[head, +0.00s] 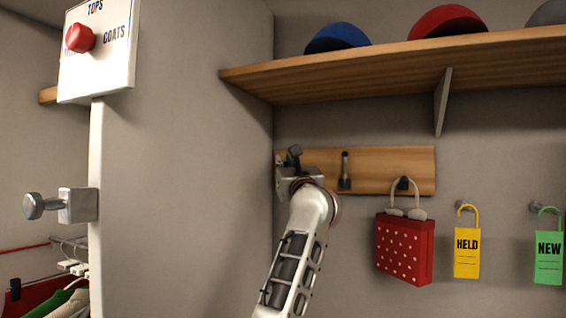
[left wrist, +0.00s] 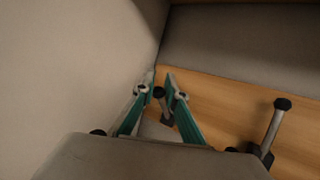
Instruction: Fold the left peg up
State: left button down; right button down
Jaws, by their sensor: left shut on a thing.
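The wooden peg board (head: 375,160) is on the back wall, below the shelf and beside the grey partition. My left gripper (head: 291,160) is at its left end, largely covering the left peg. In the left wrist view the teal fingers (left wrist: 161,84) are shut on the left peg (left wrist: 158,92), whose dark knob shows between them. Its exact tilt is hard to tell. The middle peg (head: 345,168) stands upright to the right, free of the gripper; it also shows in the left wrist view (left wrist: 271,130). My right gripper is out of view.
A red dotted bag (head: 404,248) hangs from the right peg (head: 403,184). Yellow HELD (head: 467,254) and green NEW (head: 548,258) tags hang farther right. A wooden shelf (head: 390,68) with caps is above. The grey partition (head: 190,150) stands close left of my gripper.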

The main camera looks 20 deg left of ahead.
pick_arm(q)
jog(key=shift+w+d+f, duration=0.25)
jog(key=shift+d+f, duration=0.05)
jog(key=shift+d, duration=0.15)
jog(key=c, duration=2.2)
grip_release()
jog(key=o, duration=0.3)
jog(key=shift+w+d, duration=0.3)
jog(key=shift+d, duration=0.05)
jog(key=s+d+b, duration=0.1)
jog(key=s, duration=0.1)
jog(key=s+d+f+b, duration=0.1)
jog(key=s, duration=0.2)
jog(key=s+d+b, duration=0.2)
jog(key=s, duration=0.1)
jog(key=shift+f, duration=0.2)
jog(key=shift+w, duration=0.1)
jog(key=shift+d+f, duration=0.15)
